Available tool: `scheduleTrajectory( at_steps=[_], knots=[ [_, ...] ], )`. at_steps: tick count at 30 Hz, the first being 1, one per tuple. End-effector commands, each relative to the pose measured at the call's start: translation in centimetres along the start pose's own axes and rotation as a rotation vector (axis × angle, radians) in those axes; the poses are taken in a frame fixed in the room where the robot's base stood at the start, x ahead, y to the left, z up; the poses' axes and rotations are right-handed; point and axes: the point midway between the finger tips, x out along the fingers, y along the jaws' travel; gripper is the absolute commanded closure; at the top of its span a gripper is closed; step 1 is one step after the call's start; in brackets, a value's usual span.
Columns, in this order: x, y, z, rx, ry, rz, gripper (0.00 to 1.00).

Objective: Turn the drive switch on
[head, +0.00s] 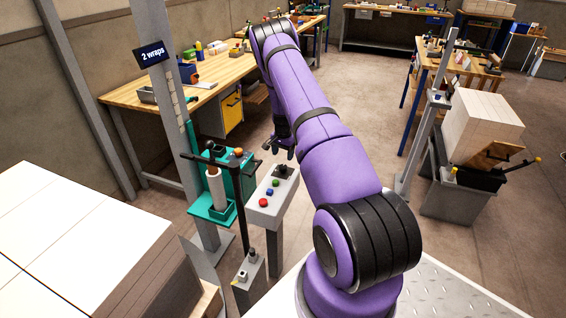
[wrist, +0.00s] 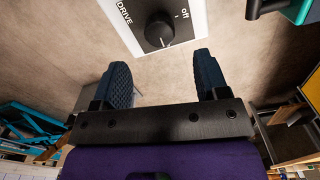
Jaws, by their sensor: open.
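The drive switch (wrist: 158,30) is a black round knob on a white panel marked DRIVE, at the top of the wrist view. The word "off" is printed to its right; I cannot tell surely where the knob points. In the head view the switch (head: 284,171) sits at the far end of a grey control box (head: 262,214) on a post. My gripper (wrist: 162,72) is open and empty, its two dark ribbed fingers apart, with the knob beyond the gap between them. In the head view my gripper (head: 279,147) is just above the far end of the box, partly hidden by my arm.
Red, blue and green buttons (head: 276,183) share the box top. A teal wrap carriage (head: 215,200) on a mast with a "2 wraps" sign (head: 152,53) stands close on the left. A pallet stack (head: 80,240) is at front left.

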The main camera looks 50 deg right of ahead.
Motion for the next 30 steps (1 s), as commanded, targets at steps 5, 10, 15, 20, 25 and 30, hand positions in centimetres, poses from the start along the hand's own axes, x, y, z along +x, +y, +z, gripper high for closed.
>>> scheduleTrajectory(
  at_steps=[5, 10, 15, 20, 25, 30],
  knots=[
    [-2.7, 0.0, 0.0, 0.001, 0.001, -0.001, 0.32],
    [-3.8, 0.0, 0.0, 0.002, 0.000, 0.000, 0.32],
    [-4.0, 0.1, 0.0, 0.002, 0.000, 0.001, 0.32],
    [-4.0, 0.1, 0.0, 0.002, 0.000, 0.000, 0.32],
    [-4.0, 0.1, 0.0, 0.002, 0.000, 0.000, 0.32],
    [-4.3, -0.1, 0.1, -0.002, 0.001, -0.002, 0.32]
  ],
)
